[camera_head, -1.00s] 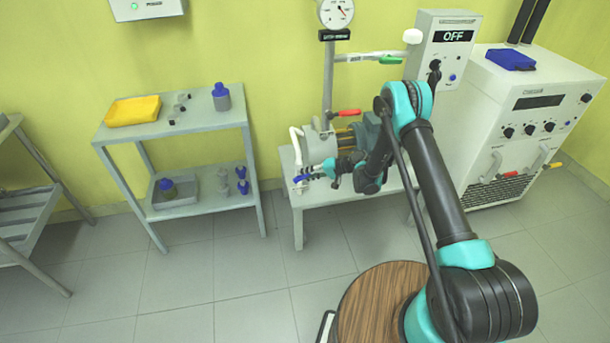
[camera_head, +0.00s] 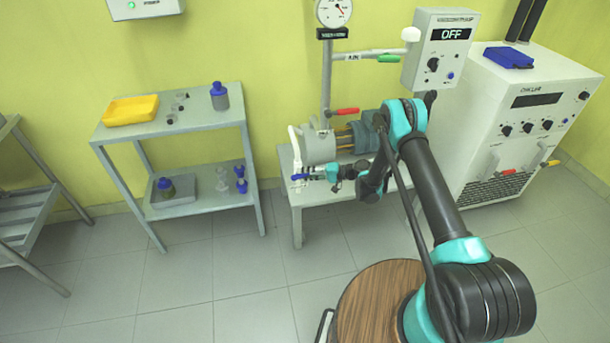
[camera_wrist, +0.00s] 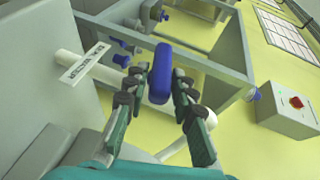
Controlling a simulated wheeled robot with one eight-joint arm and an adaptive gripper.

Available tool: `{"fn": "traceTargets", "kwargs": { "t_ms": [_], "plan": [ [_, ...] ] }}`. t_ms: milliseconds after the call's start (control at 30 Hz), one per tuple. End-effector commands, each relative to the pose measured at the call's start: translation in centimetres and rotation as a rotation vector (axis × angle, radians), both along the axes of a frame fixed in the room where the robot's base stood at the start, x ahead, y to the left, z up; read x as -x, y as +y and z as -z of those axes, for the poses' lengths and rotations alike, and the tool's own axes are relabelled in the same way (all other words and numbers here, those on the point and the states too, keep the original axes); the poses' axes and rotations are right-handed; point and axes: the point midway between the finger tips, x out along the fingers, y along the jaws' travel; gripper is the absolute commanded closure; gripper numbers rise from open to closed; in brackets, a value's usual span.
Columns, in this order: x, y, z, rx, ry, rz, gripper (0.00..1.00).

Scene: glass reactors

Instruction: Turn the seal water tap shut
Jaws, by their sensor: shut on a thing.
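The seal water tap's blue handle (camera_wrist: 160,73) stands between the two fingers of my gripper (camera_wrist: 164,84) in the wrist view. The gripper is shut on it, with a finger on each side. A white pipe (camera_wrist: 67,65) with a label that seems to read "seal water" lies left of the handle. In the head view the blue handle (camera_head: 300,177) is at the left end of the pump bench, and my gripper (camera_head: 312,174) reaches it from the right. The tap's body is mostly hidden, and I cannot tell whether the valve is open or shut.
The grey pump (camera_head: 318,147) sits just behind the gripper on its bench (camera_head: 318,199), with a red-handled valve (camera_head: 344,112) above. A shelf (camera_head: 205,118) with a yellow tray (camera_head: 131,109) and bottles stands left. A control box (camera_head: 440,48) reading OFF and a white cabinet (camera_head: 530,115) stand right.

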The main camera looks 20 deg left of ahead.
Motion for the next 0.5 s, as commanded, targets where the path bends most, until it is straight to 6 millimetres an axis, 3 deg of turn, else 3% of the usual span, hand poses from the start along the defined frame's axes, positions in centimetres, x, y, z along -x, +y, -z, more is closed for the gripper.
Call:
{"fn": "traceTargets", "kwargs": {
  "t_ms": [33, 67, 167, 500],
  "plan": [
    [-0.05, 0.00, 0.02, 0.001, 0.000, 0.001, 1.00],
    [-0.05, 0.00, 0.02, 0.001, 0.000, 0.001, 0.74],
    [-0.04, 0.00, 0.03, 0.001, 0.000, 0.001, 0.61],
    [-0.05, -0.19, -0.04, 0.001, 0.000, 0.001, 0.60]
  ]
}}
